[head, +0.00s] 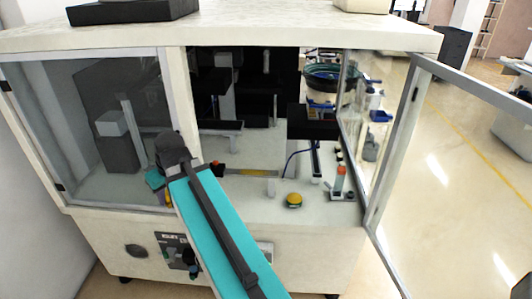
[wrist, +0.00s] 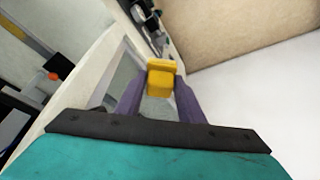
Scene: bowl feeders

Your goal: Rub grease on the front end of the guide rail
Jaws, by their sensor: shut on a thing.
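In the wrist view, my gripper (wrist: 160,88) has its two purple-grey fingers closed on a small yellow block (wrist: 160,77) with a wider yellow top. The block is clear of any surface that I can make out. In the head view, my teal arm rises in front of the open machine cabinet, and my gripper and the block are not clearly visible. Narrow bars lie inside the cabinet; I cannot tell for certain which is the guide rail.
The cabinet's glass door (head: 455,165) stands open on the right. A glass panel (head: 95,125) closes the left part. A bottle with an orange-red top (head: 340,180) stands at the right of the cabinet floor. A teal-rimmed bowl feeder (head: 335,78) is behind.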

